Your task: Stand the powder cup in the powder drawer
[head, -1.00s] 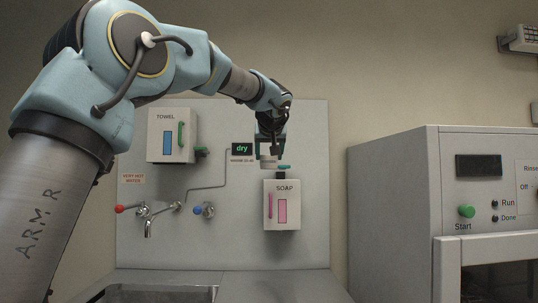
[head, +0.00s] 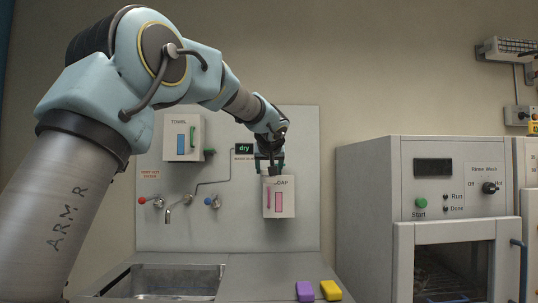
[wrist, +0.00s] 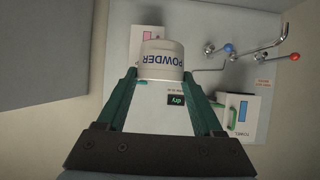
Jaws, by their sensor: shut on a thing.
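In the wrist view my gripper (wrist: 160,76) is shut on the powder cup (wrist: 163,57), a pale round cup with POWDER in blue letters. The lettering is upside down in that view, and the green fingers grip the cup from both sides. In the head view my gripper (head: 270,165) hangs in the air in front of the wall panel, at the top edge of the soap box. The cup is hard to make out there. I cannot identify a powder drawer in either view.
The soap box (head: 286,207) and towel box (head: 197,140) are on the panel, with taps (head: 167,215) between them. A sink (head: 165,280) is below. A purple block (head: 305,291) and yellow block (head: 331,290) lie on the counter. A white machine (head: 370,200) stands at right.

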